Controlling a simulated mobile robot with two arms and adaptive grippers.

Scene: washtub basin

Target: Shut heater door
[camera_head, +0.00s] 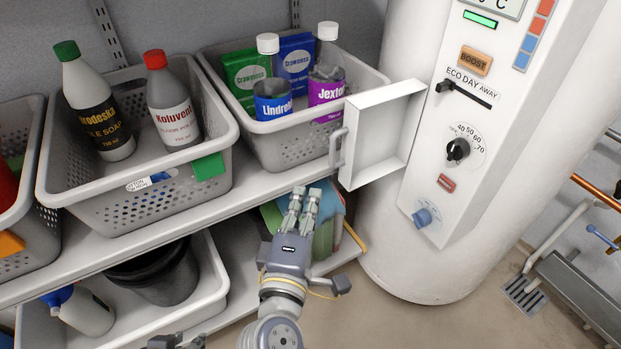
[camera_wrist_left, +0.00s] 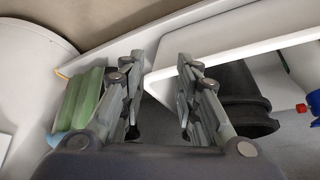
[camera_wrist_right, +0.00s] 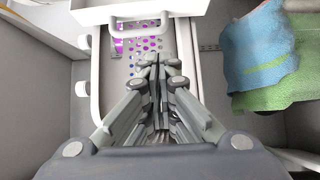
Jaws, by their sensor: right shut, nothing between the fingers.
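The heater door (camera_head: 383,132) is a white shallow box-like panel that stands open, swung out to the left from the white cylindrical heater (camera_head: 408,250). Its grey handle (camera_head: 338,149) is on the left side, facing the shelf. My right gripper (camera_head: 305,196) is shut and empty, below and left of the door, apart from it. In the right wrist view the door (camera_wrist_right: 140,10) and its handle (camera_wrist_right: 138,28) are ahead, beyond the shut fingertips. My left gripper (camera_wrist_left: 156,65) is open with nothing between its fingers; in the head view only a bit shows at the bottom edge.
A shelf (camera_head: 255,187) runs along the left with grey baskets (camera_head: 190,210) of bottles and packets close to the door. Folded cloths (camera_head: 325,230) lie below it. The heater's control panel (camera_head: 470,130) has knobs. Floor is free before the heater.

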